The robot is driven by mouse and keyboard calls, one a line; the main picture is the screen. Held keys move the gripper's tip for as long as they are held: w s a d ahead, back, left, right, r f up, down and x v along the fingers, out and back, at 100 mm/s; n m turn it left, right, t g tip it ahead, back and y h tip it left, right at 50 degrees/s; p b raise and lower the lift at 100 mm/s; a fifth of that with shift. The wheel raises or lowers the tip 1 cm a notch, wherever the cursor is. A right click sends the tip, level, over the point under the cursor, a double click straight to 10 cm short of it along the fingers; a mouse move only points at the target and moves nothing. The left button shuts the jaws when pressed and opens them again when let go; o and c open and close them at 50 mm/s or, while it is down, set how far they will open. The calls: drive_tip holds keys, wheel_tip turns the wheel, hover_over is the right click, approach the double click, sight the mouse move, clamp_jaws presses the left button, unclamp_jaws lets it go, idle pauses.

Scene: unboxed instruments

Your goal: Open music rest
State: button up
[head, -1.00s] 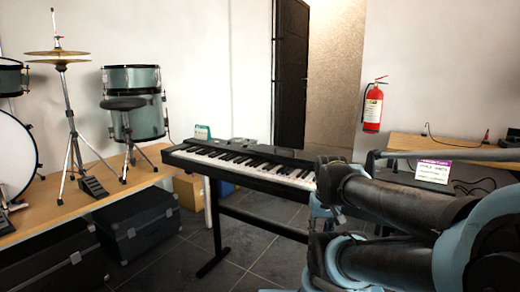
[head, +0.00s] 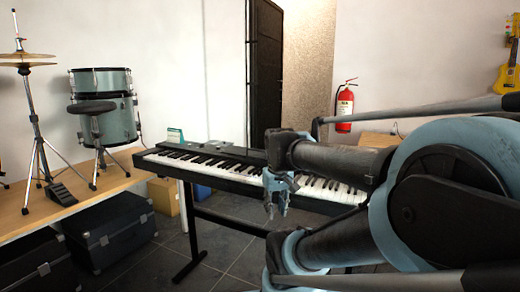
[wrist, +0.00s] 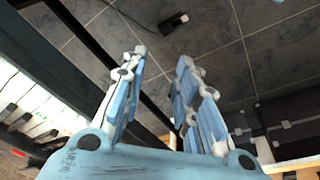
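The black keyboard (head: 237,163) stands on its dark stand in the middle of the head view, white keys facing my side. A music rest cannot be made out clearly on its dark top, and my arm hides part of the right half. My gripper (head: 277,200) is in front of the keyboard's front edge, at and below key height, pointing down. In the wrist view my gripper (wrist: 160,62) is open, with bare floor showing between its fingers. The keyboard's white keys (wrist: 40,103) show at the left of the wrist view, beside the fingers. My gripper holds nothing.
A wooden bench (head: 85,200) with drums and a cymbal stand is at left, black cases (head: 110,238) beneath it. The stand's leg (head: 190,225) reaches the tiled floor. A fire extinguisher (head: 344,108) hangs on the back wall.

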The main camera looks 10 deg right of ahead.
drive_tip(key=w+r+n, duration=0.3)
drive_tip(key=w+r, duration=0.6)
drive_tip(key=w, duration=0.3)
drive_tip(key=w+r+n+h, duration=0.1)
drive_tip(key=w+r+n, duration=0.2)
drive_tip(key=w+r, duration=0.75)
drive_tip(key=w+r+n, duration=0.3)
drive_tip(key=w+r, duration=0.4)
drive_tip(key=w, duration=0.6)
hover_over(260, 158)
drive_tip(key=s+x, duration=0.1)
drive_tip(key=x, duration=0.4)
drive_tip(key=s+a+x, duration=0.1)
drive_tip(key=x, duration=0.4)
drive_tip(key=s+x, duration=0.1)
drive_tip(key=x, duration=0.4)
drive_tip(key=shift+w+a+f, duration=0.1)
drive_tip(key=shift+a+f, duration=0.15)
drive_tip(key=shift+f, duration=0.55)
clamp_jaws()
